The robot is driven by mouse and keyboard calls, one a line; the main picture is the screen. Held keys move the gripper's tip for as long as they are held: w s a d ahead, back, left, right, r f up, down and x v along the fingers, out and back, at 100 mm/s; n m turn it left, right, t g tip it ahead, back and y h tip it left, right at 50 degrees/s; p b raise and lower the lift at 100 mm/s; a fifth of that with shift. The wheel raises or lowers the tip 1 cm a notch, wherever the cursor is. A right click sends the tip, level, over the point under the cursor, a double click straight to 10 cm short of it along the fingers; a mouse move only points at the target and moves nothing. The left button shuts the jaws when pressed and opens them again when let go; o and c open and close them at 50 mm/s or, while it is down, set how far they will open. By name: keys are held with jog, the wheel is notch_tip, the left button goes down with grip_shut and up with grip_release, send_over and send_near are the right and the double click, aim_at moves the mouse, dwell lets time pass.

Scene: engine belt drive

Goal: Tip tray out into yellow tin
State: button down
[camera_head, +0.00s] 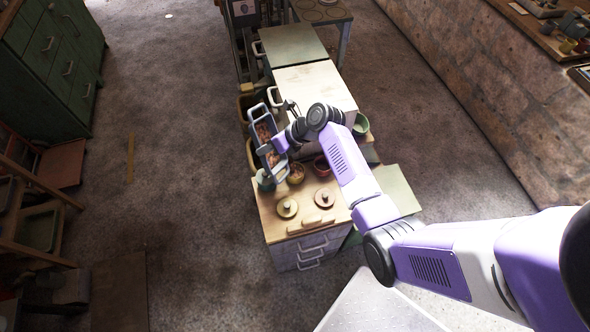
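A blue-grey tray (252,135) with a handle at each end is at the left edge of the worktop. It looks tilted, and reddish-brown pieces (264,132) show inside it. My gripper (279,146) is at the tray's right side and appears shut on it; its fingertips are too small and too covered to see clearly. A dull yellow-brown container (244,104) shows partly behind the tray, at the left side of the units. I cannot tell for sure whether this is the yellow tin.
A green bowl (361,124) is to the right. Open floor lies left.

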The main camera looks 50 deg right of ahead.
jog(key=shift+s+d+r+t+y, duration=0.25)
jog(key=shift+s+d+t+y, duration=0.05)
jog(key=shift+s+t, duration=0.2)
jog(key=shift+s+d+r+t+y, duration=0.2)
jog(key=shift+s+d+t+y, duration=0.1)
jog(key=shift+s+t, duration=0.2)
dwell(0.7)
jog(key=shift+s+b, duration=0.15)
jog(key=shift+b, duration=0.3)
jog(key=shift+s+d+r+t, duration=0.15)
jog(key=shift+s+r+t, duration=0.05)
jog(key=shift+r+t, duration=0.1)
jog(key=w+g, duration=0.1)
jog(key=w+a+f+g+h, duration=0.1)
jog(key=w, duration=0.1)
jog(key=w+a+f+g+h, duration=0.1)
jog(key=g, duration=0.1)
jog(key=shift+w+a+f+p, duration=0.2)
jog(key=shift+w+a+p, duration=0.05)
jog(key=shift+p, duration=0.15)
jog(key=shift+d+f, duration=0.1)
jog(key=w+a+f+g+h+b, duration=0.4)
jog(key=w+g+b, duration=0.3)
jog(key=b, duration=0.8)
jog(key=shift+w+a+f+b, duration=0.3)
jog(key=shift+w+a+f, duration=0.2)
jog(key=shift+w, duration=0.45)
